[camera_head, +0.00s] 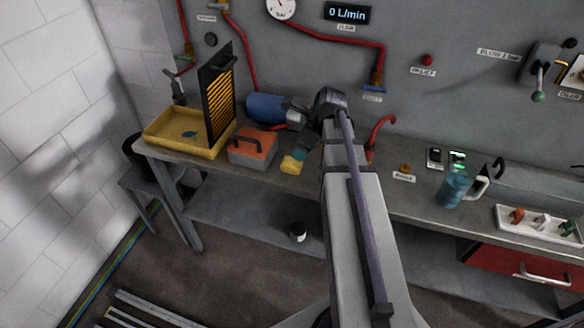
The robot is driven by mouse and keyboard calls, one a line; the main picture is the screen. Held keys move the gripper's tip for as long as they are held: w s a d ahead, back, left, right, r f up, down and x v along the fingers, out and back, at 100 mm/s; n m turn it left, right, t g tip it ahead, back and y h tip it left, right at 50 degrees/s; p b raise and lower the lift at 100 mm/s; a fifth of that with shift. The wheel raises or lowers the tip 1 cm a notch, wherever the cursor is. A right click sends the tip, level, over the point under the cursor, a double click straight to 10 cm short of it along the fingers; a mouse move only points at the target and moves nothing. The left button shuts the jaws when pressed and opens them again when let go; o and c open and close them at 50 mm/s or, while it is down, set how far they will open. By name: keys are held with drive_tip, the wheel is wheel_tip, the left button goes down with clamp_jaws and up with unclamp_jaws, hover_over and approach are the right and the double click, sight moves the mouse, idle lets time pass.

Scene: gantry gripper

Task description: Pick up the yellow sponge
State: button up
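A yellow sponge (291,166) with a green upper part lies near the front edge of the grey workbench, just right of an orange-lidded toolbox.
The grey toolbox (253,151) stands close on the left, with a blue cylinder (270,107) behind. A yellow tray (160,139) holds an upright black frame (216,98). A red pipe (381,128), a blue mug (454,190) and a white rack (508,229) are to the right.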

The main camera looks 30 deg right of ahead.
sight(292, 162)
drive_tip(key=b+x, duration=0.3)
drive_tip(key=x, duration=0.1)
drive_tip(key=shift+f, duration=0.3)
drive_tip(key=b+x, duration=0.5)
drive_tip(key=shift+f, duration=0.2)
drive_tip(key=shift+r+p, duration=0.25)
drive_tip(key=shift+p, duration=0.05)
drive_tip(key=c, duration=1)
